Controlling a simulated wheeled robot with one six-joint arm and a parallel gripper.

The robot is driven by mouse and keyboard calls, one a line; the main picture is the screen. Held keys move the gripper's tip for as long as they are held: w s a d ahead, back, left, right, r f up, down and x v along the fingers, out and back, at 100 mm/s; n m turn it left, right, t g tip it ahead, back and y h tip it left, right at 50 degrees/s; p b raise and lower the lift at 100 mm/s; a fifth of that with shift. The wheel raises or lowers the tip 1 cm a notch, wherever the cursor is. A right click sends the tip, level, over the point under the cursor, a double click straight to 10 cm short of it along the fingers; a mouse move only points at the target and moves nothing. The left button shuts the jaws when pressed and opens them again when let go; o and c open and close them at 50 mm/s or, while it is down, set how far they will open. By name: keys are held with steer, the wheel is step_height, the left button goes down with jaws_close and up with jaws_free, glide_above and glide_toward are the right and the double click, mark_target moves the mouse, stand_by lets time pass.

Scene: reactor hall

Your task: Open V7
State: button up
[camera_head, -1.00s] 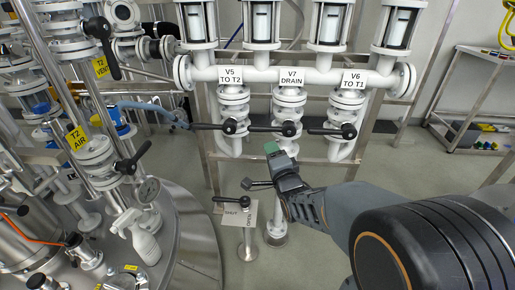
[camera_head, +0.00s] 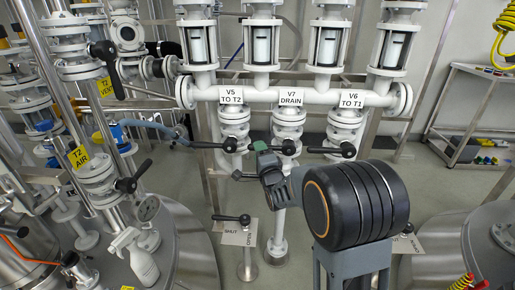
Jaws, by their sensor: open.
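The V7 DRAIN label (camera_head: 291,95) hangs on the white manifold, in the middle of three labelled valves. Below it is the white V7 valve body (camera_head: 288,122). Its black lever (camera_head: 289,147) has a round hub at the right and points left, roughly level; its left end is partly hidden by my gripper. My gripper (camera_head: 249,161) is open, with its jaws at the left end of this lever. One fingertip shows green near the lever and the other, dark, sits lower left. I cannot tell whether they touch the lever.
V5's lever (camera_head: 229,146) and V6's lever (camera_head: 347,150) lie level on either side. A SHUT/OPEN plate (camera_head: 240,232) with a black-handled post stands below. Steel tanks (camera_head: 487,250) flank the lower left and right. A cart (camera_head: 470,120) stands at the right.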

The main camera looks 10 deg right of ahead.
steer(key=shift+x, duration=1.35)
steer(key=shift+c, duration=0.2)
jaws_close()
